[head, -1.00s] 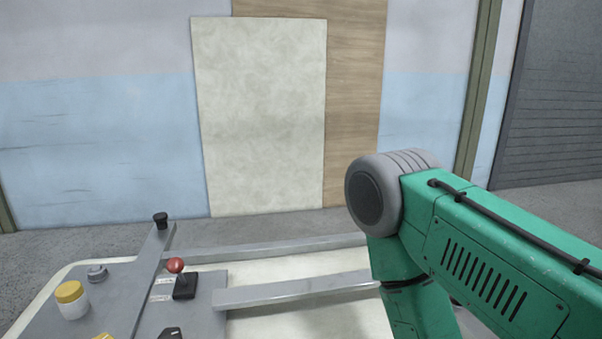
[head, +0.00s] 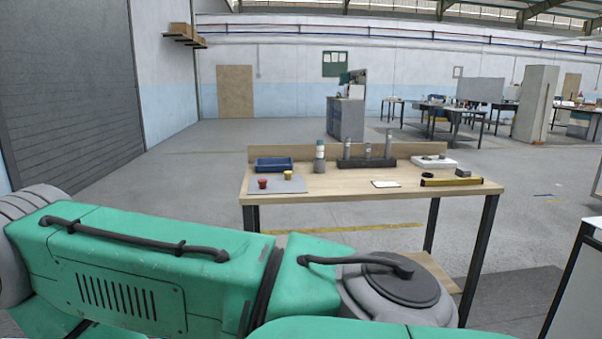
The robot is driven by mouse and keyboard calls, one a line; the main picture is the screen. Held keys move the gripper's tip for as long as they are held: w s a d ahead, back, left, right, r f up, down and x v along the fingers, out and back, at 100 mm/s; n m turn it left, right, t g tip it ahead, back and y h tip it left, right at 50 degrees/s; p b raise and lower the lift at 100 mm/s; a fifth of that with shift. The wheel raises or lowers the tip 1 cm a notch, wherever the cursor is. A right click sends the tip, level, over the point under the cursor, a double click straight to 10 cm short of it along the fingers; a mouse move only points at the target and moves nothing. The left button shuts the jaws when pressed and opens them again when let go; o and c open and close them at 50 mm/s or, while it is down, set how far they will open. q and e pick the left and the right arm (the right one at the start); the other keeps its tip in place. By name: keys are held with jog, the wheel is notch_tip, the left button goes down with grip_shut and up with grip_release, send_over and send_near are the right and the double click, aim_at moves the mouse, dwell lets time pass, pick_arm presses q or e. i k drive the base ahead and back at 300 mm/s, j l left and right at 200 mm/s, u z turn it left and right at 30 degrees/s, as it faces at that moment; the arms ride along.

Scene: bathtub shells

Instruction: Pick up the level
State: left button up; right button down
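The level (head: 451,181), a long yellow bar with dark ends, lies flat near the front right edge of a wooden-topped workbench (head: 340,189) in the head view. The bench stands some way ahead of me, beyond my green arm. Nothing of mine touches the level. Neither gripper shows; only green links and grey joints of my arm cross the lower left and middle of the view.
The bench also holds a blue tray (head: 273,164), a grey mat (head: 290,186) with small red and yellow items, a bottle (head: 319,157), a black rack (head: 366,162) and a white card (head: 385,184). A white-topped surface (head: 590,235) stands at right. Open floor lies left.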

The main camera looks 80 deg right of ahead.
aim_at(472, 181)
jog(key=z, duration=2.15)
jog(key=j+z, duration=0.1)
jog(key=z, duration=1.35)
